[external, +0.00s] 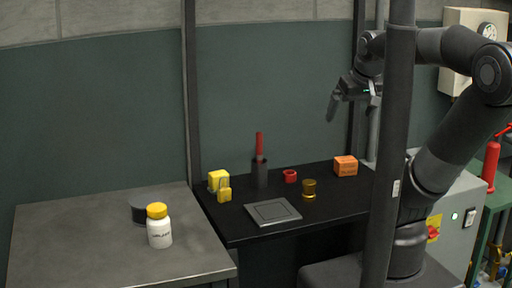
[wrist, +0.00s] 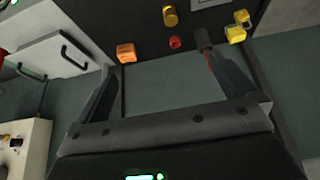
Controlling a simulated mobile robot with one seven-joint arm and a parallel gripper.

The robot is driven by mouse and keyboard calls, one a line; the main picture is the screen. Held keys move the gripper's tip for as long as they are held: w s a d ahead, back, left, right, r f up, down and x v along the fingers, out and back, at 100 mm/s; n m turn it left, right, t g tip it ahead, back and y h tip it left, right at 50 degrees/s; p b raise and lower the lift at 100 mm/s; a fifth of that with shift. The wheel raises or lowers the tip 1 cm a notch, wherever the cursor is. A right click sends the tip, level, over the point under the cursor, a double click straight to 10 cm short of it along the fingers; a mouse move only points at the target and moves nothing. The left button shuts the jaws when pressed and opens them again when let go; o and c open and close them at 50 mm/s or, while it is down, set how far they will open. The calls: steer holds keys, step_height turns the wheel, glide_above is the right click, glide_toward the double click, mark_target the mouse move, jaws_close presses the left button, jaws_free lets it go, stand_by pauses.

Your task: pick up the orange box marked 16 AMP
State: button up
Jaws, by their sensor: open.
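The orange box (external: 345,166) sits on the black bench top at its back right, near a dark post. Dark marks show on its front, too small to read. It also shows in the wrist view as an orange block (wrist: 126,52) at upper left, beyond the left finger. My gripper (external: 352,105) is in the air above the bench, above the orange box and apart from it. In the wrist view the two fingers (wrist: 168,75) are spread wide with nothing between them.
A grey table (external: 80,240) at left holds a white bottle (external: 159,228).

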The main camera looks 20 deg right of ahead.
steer(key=shift+s+a+f, duration=0.15)
steer(key=shift+s+f, duration=0.2)
steer(key=shift+s, duration=0.15)
steer(key=shift+c, duration=1.4)
